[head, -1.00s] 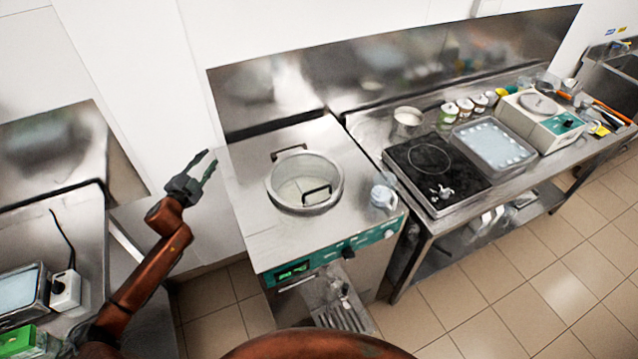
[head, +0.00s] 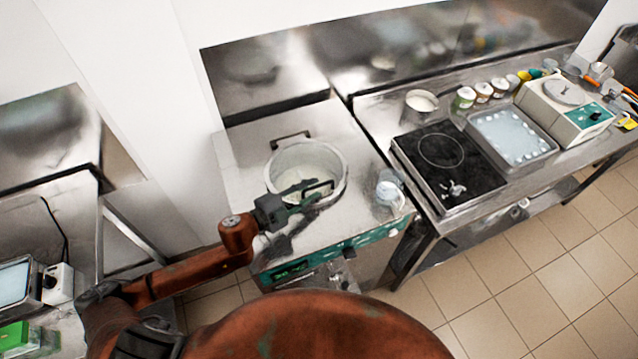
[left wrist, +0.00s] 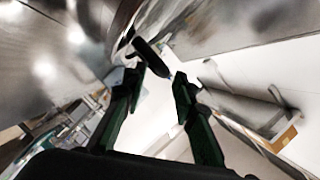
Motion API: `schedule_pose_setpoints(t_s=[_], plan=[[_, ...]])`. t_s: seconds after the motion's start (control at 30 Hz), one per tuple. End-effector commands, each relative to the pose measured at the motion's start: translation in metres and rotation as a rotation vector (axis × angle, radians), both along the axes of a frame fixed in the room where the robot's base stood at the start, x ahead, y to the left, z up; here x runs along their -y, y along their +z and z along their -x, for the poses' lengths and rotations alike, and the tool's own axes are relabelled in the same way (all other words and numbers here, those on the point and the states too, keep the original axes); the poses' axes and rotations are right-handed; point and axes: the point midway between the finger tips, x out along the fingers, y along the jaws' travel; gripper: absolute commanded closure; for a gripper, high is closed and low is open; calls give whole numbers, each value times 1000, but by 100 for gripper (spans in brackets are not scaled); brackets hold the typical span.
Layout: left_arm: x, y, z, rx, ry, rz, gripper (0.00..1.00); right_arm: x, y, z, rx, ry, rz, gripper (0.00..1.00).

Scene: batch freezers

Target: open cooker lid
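The round cooker lid (head: 285,160) is clear with a metal rim and lies shut on top of the steel cooker (head: 235,155). A black bar handle (head: 322,185) sits on the lid's front right side. It also shows as a dark bar (left wrist: 150,57) in the left wrist view. My left gripper (head: 312,200) is at this handle, at the lid's near edge. In the left wrist view its green fingers (left wrist: 157,80) are apart, with the handle at or just beyond the fingertips. I cannot tell whether they touch it. My right gripper is out of view.
A clear jug (head: 389,195) stands on the cooker's top, right of the lid. A dark bracket (head: 291,138) is behind the lid. A black hob (head: 447,165) and a shallow tray (head: 512,138) are on the bench to the right.

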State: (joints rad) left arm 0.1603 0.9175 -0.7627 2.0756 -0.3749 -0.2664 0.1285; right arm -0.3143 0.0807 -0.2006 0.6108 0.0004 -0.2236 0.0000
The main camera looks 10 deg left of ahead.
Motion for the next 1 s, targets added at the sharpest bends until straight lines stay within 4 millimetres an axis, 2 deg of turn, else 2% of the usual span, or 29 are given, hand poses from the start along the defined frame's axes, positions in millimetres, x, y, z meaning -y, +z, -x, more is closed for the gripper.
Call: schedule_pose_setpoints(t_s=[0.2, 0.37, 0.6, 0.83, 1.0], plan=[[16, -6, -22, 0, 2, 0, 74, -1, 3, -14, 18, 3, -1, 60], [20, -8, -27, -1, 3, -2, 74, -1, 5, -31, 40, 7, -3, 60], [20, -8, -27, -2, 3, -1, 75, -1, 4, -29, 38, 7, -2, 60], [20, -8, -27, -2, 3, -1, 91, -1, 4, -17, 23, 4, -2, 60], [20, -8, -27, -2, 3, -1, 100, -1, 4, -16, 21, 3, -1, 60]])
